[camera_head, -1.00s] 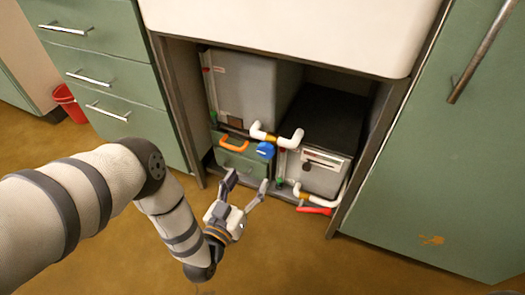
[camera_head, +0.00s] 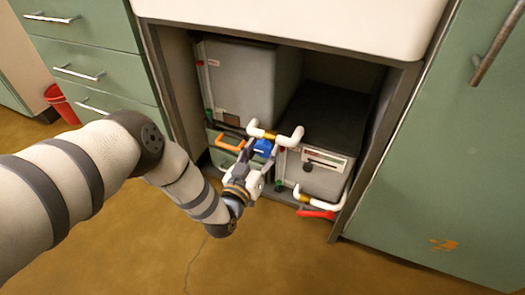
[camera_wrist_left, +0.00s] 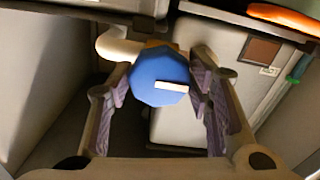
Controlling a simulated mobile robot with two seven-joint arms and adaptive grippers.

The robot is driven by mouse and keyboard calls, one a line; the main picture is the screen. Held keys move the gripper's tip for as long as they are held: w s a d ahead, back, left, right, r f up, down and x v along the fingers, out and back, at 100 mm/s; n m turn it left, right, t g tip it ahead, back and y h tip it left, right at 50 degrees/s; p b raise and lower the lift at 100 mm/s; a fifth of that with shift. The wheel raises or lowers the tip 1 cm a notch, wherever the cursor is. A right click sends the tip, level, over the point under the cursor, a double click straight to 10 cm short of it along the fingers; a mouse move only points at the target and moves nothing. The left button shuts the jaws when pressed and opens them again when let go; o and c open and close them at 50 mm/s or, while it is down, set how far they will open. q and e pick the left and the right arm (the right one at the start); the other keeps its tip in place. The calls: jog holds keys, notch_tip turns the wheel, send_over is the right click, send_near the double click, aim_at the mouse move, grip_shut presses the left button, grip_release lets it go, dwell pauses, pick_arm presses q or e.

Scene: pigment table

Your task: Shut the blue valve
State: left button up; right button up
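The blue valve (camera_head: 263,147) is a blue knob on white pipework under the counter. In the left wrist view the blue valve (camera_wrist_left: 158,78) is a faceted blue disc with a white bar on its face. My left gripper (camera_head: 260,158) is at the valve. In the wrist view its fingers (camera_wrist_left: 162,95) stand apart, one on each side of the knob. I cannot tell whether either finger touches it. My right gripper is not in view.
An orange handle (camera_head: 230,144) is left of the valve, and a red handle (camera_head: 316,214) is low at the right. White pipe (camera_head: 290,136) runs beside the valve. Grey boxes (camera_head: 240,85) fill the cabinet. Its side panels (camera_head: 170,90) bound the opening.

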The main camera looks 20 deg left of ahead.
pick_arm(q)
jog(key=c, duration=0.4)
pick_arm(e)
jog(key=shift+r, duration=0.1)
pick_arm(q)
jog(key=m+p, duration=0.1)
jog(key=m, duration=0.3)
jog(key=shift+r, duration=0.1)
jog(key=m+p, duration=0.1)
jog(key=m, duration=0.3)
jog(key=shift+m, duration=0.3)
jog(key=m, duration=0.5)
jog(key=shift+p, duration=0.4)
jog(key=shift+m, duration=2.1)
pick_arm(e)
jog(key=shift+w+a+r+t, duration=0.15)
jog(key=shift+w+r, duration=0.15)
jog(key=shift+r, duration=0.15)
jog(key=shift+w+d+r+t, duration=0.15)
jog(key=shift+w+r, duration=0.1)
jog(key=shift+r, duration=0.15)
pick_arm(q)
jog(key=shift+a, duration=0.1)
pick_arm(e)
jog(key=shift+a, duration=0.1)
